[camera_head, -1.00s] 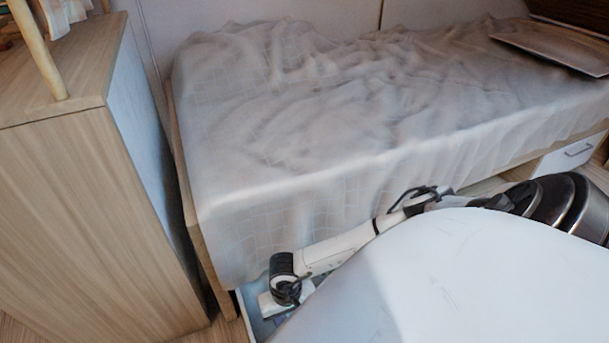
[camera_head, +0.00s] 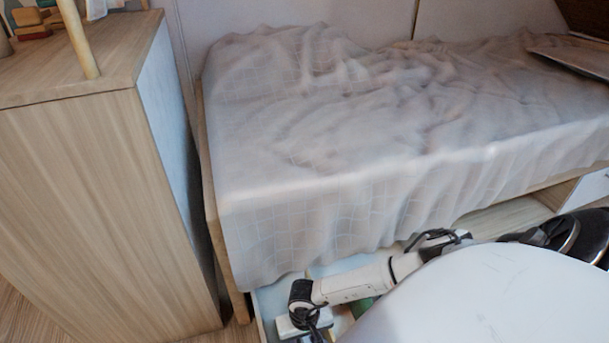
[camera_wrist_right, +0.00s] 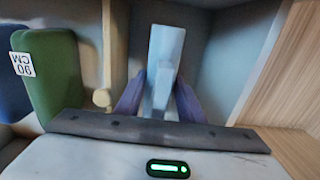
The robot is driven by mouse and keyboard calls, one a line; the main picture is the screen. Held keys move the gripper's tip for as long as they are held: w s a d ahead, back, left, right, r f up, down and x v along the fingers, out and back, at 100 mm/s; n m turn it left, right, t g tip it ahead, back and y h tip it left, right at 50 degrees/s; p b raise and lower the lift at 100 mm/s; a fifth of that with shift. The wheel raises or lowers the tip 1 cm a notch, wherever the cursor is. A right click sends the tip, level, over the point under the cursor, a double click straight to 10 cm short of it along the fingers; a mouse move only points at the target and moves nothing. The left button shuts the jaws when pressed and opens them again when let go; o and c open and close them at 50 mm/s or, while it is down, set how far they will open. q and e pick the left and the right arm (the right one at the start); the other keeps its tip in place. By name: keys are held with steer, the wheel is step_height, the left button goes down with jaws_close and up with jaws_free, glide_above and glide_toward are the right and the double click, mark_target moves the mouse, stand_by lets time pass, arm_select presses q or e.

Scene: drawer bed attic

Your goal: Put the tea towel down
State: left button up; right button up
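My right gripper (camera_wrist_right: 158,92) reaches down into the open drawer at the foot of the bed. Its two dark purplish fingers lean in on a pale, narrow, flat-sided thing (camera_wrist_right: 167,45), apparently the folded tea towel seen edge-on. The fingers look shut on it, above the drawer's grey floor; whether it touches the floor cannot be told. In the head view a pale piece (camera_head: 288,327) shows beside my right wrist, and the fingertips are hidden. My left gripper is not in view.
The open drawer (camera_head: 262,318) lies under the bed (camera_head: 330,150), whose sheet hangs over the front. A green folded item (camera_wrist_right: 55,75) labelled "90 CM" stands left of my gripper, past a wooden divider (camera_wrist_right: 114,50). A wooden cabinet (camera_head: 100,200) stands left of the bed.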

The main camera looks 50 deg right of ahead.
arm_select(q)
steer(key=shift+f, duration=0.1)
arm_select(e)
steer(key=o, duration=0.3)
steer(key=shift+r, duration=0.15)
step_height(320, 180, up, 3)
steer(key=shift+f+p, duration=0.2)
steer(key=shift+p, duration=0.55)
step_height(320, 180, up, 8)
steer(key=p, duration=0.4)
steer(key=shift+r, duration=0.1)
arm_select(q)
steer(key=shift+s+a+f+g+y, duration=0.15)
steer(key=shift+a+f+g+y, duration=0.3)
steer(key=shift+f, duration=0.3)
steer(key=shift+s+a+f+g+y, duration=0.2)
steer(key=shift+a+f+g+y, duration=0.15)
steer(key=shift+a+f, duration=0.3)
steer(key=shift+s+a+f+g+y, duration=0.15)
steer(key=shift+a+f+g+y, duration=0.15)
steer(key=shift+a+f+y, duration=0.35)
arm_select(e)
steer(key=shift+r, duration=0.65)
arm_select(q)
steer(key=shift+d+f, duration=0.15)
